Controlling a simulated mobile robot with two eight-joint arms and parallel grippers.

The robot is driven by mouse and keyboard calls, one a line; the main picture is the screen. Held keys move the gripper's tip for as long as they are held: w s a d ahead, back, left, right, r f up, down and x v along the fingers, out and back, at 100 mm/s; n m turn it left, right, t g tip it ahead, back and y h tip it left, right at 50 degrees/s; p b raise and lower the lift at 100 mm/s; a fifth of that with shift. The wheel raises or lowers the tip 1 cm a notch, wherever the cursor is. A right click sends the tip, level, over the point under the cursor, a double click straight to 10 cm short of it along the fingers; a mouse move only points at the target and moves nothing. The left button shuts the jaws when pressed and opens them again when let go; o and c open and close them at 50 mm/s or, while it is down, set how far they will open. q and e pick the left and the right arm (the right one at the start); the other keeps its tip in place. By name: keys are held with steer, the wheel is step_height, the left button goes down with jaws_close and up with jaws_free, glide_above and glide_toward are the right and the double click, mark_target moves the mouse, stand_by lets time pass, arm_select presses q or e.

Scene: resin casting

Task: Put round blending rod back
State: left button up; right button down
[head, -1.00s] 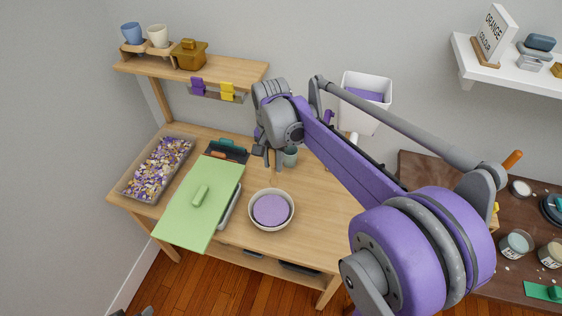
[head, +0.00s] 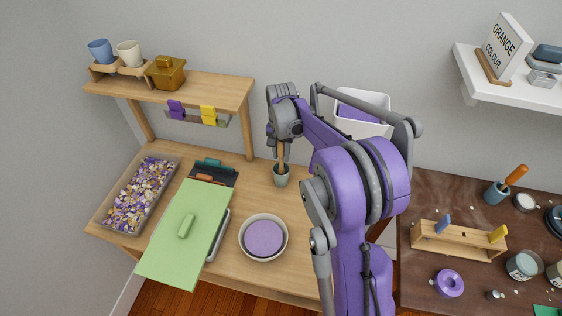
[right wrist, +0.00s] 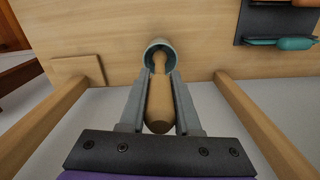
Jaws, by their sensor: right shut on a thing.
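My right gripper (head: 283,143) is shut on a pale wooden round rod (head: 281,157) above the small grey-green cup (head: 281,177) at the back of the wooden workbench. The rod points down and its lower end is inside the cup's mouth. In the right wrist view, the rod's rounded wooden handle (right wrist: 159,105) lies between the two grey fingers (right wrist: 158,98). Its far end goes into the cup (right wrist: 151,56); whether it touches the bottom is hidden. My left gripper is not in view.
A bowl with purple contents (head: 245,250) stands in front of the cup. A green board (head: 170,255), a tray of coloured chips (head: 107,226) and a dark tool holder (head: 228,179) are to the left. A shelf (head: 230,89) is above; a dark table (head: 420,290) is at right.

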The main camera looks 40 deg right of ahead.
mark_target(281, 167)
steer(key=shift+f, duration=1.85)
steer(key=shift+f, duration=0.25)
steer(key=c, duration=0.6)
jaws_free()
steer(key=shift+r, duration=0.1)
steer(key=shift+w, duration=0.1)
step_height(281, 167, up, 12)
steer(key=shift+r, duration=0.1)
steer(key=s+a+f+n+t, duration=0.1)
steer(key=s+a+n, duration=0.3)
steer(key=s+a, duration=0.2)
steer(key=s+a+f+n+t, duration=0.2)
steer(key=s+a+n, duration=0.2)
steer(key=s+a, duration=0.3)
steer(key=s+a+f+n+t, duration=0.1)
steer(key=s+a+n+t, duration=0.1)
steer(key=s+a+n, duration=0.2)
steer(key=shift+s+a+f, duration=0.2)
steer(key=shift+s+a, duration=0.6)
steer(key=shift+s, duration=0.1)
steer(key=shift+s+a+f, duration=0.15)
steer(key=shift+s+a, duration=0.65)
steer(key=shift+s, duration=0.1)
